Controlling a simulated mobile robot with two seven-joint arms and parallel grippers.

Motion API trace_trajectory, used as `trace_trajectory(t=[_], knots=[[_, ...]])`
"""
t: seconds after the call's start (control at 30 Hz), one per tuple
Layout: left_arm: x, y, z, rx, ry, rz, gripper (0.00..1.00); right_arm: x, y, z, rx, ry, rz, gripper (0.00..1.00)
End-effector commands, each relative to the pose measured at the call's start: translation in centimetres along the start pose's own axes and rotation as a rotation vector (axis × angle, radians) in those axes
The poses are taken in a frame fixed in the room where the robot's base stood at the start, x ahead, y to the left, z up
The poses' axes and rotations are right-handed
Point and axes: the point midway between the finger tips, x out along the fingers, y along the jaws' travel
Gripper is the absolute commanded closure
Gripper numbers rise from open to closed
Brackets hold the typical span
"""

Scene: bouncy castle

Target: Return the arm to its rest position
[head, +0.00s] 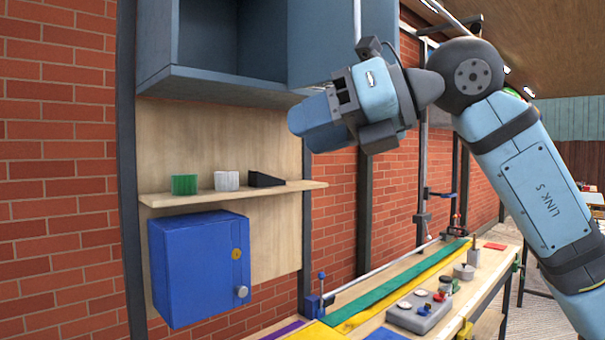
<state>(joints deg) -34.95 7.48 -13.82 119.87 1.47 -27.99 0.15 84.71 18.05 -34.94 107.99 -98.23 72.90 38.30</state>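My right arm (530,180) comes in from the right edge, light blue and dark grey, bent at a dark round joint. Its gripper (312,122) is raised and points left, in front of the wall below the blue-grey cabinet. I see no object in it, but the angle hides whether its fingers are apart. My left arm and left gripper are not in view.
A blue-grey open cabinet (222,85) hangs above a wooden shelf (230,192) with a green cup (185,184), a white ribbed item (227,180) and a black wedge (265,179). A blue wall box (195,265) hangs below. A workbench (480,285) with coloured strips and a grey control box (420,312) runs along the brick wall.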

Motion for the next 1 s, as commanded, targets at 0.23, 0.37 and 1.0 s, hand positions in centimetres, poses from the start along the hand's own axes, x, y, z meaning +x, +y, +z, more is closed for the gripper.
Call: trace_trajectory(t=[0.23,0.37,1.0], knots=[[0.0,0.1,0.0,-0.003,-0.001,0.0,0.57,3.8,-3.4,-7.1,0.303,-0.042,0.444,0.61],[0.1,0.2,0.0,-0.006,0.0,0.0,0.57,4.4,-5.5,-10.1,0.497,-0.128,0.636,0.61],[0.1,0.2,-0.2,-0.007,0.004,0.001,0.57,4.6,-24.0,-33.7,1.747,-0.889,0.885,0.61]])
